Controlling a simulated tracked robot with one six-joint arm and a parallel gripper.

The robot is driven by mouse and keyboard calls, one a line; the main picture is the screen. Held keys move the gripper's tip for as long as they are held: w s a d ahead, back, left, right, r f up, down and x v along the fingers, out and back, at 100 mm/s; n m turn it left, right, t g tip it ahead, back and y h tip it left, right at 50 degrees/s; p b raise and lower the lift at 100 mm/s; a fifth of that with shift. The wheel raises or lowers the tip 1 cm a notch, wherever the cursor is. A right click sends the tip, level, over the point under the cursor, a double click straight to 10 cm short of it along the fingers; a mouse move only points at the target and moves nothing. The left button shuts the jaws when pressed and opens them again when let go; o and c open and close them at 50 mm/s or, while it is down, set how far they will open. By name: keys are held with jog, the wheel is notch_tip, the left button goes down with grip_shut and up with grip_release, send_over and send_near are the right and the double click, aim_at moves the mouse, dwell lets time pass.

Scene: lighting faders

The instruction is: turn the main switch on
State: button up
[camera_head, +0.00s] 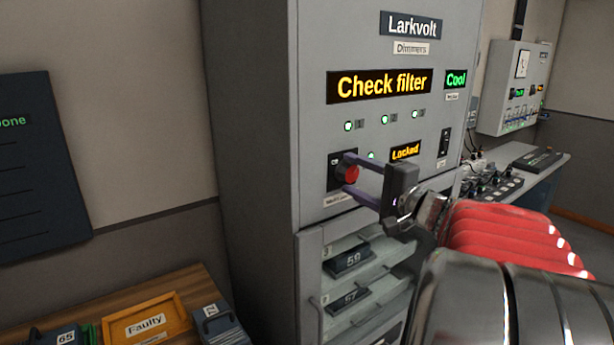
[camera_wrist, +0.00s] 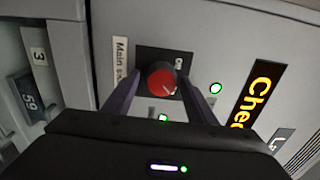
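The main switch is a red rotary knob (camera_head: 350,174) on a dark square plate on the grey dimmer cabinet (camera_head: 315,120). In the wrist view the red knob (camera_wrist: 161,78) shows with part of a label reading "Main s" beside it and a small "ON" mark on its plate. My gripper (camera_head: 350,175) reaches the panel with its two purple fingers spread, one on each side of the knob. In the wrist view my gripper's fingers (camera_wrist: 162,90) stand apart with the knob between them. I cannot tell whether they touch it.
The cabinet has a "Check filter" display (camera_head: 379,86), a "Locked" display (camera_head: 405,151), a black rocker switch (camera_head: 444,143) and green lamps. Numbered modules (camera_head: 347,258) sit below. A wooden table with a "Faulty" tray (camera_head: 146,325) is at left, a console desk (camera_head: 500,180) at right.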

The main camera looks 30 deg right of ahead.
dwell(0.3)
jog(key=s, duration=1.3)
jog(key=shift+s+d, duration=0.15)
jog(key=shift+s, duration=0.25)
